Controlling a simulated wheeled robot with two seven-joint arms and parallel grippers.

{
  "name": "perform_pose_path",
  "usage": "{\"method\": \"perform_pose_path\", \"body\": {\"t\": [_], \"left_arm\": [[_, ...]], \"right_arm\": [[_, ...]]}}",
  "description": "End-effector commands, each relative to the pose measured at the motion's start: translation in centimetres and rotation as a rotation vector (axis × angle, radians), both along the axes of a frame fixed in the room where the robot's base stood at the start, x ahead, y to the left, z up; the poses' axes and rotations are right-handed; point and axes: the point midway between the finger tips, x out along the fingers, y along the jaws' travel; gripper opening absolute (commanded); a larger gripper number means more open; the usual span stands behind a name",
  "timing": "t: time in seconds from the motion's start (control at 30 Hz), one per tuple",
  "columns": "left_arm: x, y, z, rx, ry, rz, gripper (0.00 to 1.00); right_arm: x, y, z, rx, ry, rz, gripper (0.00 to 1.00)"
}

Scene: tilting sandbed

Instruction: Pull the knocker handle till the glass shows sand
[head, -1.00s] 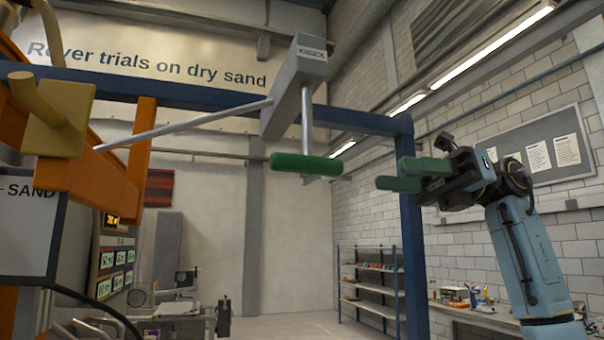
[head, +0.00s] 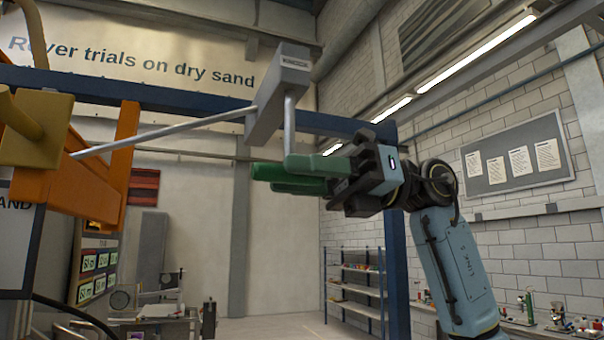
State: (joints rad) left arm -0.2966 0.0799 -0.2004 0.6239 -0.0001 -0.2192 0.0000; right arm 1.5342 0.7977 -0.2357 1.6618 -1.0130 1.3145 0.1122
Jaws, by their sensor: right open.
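The green knocker handle (head: 262,172) hangs at the lower end of a short metal rod (head: 289,125). The rod comes down from a grey block (head: 268,108) with a label on its front. My right gripper (head: 279,177) comes in from the right, with its two green fingers open. One finger crosses over the handle and the other lies just below it. The handle's left end sticks out past them and its right part is hidden. I cannot tell whether the fingers touch it. I cannot make out the glass for certain. My left gripper is not in view.
A thin bar (head: 165,133) runs from the block to an orange frame (head: 120,165) at left, with a yellow block (head: 40,128) beside it. A blue beam (head: 160,100) passes behind, with a blue post (head: 396,240). Shelves (head: 355,285) stand far back.

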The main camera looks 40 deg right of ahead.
Motion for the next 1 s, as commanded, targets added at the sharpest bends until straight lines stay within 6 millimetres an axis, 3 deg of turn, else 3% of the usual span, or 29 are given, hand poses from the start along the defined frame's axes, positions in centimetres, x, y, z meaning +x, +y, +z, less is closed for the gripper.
{"method": "perform_pose_path", "body": {"t": [0.1,0.4,0.73,1.0], "left_arm": [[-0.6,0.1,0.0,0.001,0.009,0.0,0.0],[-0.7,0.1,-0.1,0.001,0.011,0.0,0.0],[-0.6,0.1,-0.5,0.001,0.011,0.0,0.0],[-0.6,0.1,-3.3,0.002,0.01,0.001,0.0]], "right_arm": [[0.0,0.0,0.0,0.0,0.0,0.0,0.39],[0.0,0.0,0.0,0.0,0.0,0.0,0.0],[0.0,-0.1,-0.6,0.0,0.0,-0.001,0.0],[0.0,-0.1,-4.4,-0.002,0.002,-0.001,0.0]]}}
